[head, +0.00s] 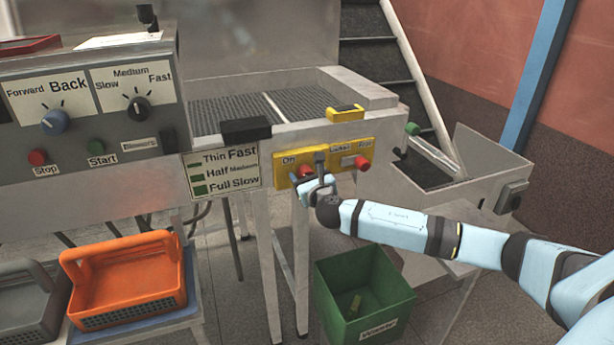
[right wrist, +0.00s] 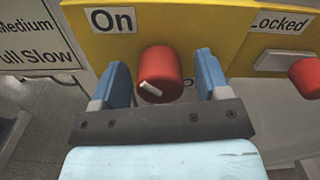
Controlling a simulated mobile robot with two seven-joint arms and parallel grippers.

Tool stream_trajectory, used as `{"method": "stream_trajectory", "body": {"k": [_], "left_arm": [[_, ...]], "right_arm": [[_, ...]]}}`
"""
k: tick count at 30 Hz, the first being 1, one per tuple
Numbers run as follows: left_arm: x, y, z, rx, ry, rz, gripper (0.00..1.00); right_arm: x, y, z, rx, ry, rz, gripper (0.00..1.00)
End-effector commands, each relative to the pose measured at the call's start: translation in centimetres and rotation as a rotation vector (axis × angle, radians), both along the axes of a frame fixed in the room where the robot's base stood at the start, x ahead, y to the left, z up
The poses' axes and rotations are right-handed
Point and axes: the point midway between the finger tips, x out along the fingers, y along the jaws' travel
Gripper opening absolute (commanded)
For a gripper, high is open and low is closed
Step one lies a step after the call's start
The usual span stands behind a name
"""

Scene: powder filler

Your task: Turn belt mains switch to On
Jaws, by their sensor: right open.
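The red belt mains switch (right wrist: 158,72) is a round knob with a white mark on its end, on a yellow panel (right wrist: 180,25) below the label "On" (right wrist: 112,20). The white mark lies slanted, closer to level than upright. In the head view the switch (head: 305,172) is partly hidden by my right gripper (head: 314,181). The gripper (right wrist: 162,80) is open, with one blue finger on each side of the knob. A gap shows on each side in the right wrist view. My left gripper is not in view.
A second red knob (head: 362,163) sits to the right on the same panel, near the label "Locked" (right wrist: 281,22). A speed sign (head: 221,170) is left of the panel. A green waste bin (head: 393,303) stands below, and an orange basket (head: 150,292) at lower left.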

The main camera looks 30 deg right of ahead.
Motion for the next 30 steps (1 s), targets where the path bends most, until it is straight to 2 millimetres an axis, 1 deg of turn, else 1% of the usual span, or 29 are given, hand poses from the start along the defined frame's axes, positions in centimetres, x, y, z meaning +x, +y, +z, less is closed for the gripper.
{"method": "stream_trajectory", "body": {"k": [3, 8, 9, 10, 20, 26, 30], "left_arm": [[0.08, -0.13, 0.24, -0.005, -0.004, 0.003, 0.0], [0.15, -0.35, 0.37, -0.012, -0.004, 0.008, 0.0], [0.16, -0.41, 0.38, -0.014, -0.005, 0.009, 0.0], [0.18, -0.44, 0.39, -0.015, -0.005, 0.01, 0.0], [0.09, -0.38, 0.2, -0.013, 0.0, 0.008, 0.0], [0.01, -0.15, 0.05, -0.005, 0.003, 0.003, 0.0], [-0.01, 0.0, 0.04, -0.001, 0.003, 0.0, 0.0]], "right_arm": [[-0.03, 0.02, -0.01, 0.0, 0.0, 0.0, 0.69], [-0.03, 0.03, -0.01, 0.0, 0.0, 0.0, 0.33], [-0.04, 0.03, -0.01, 0.0, 0.0, 0.0, 0.23], [-0.04, 0.03, -0.01, 0.0, 0.0, 0.001, 0.21], [-0.09, 0.06, -0.1, 0.038, -0.008, 0.001, 0.21], [-0.09, 0.1, -0.1, 0.144, -0.032, 0.002, 0.21], [-0.1, 0.07, -0.09, 0.256, -0.06, 0.001, 0.21]]}}
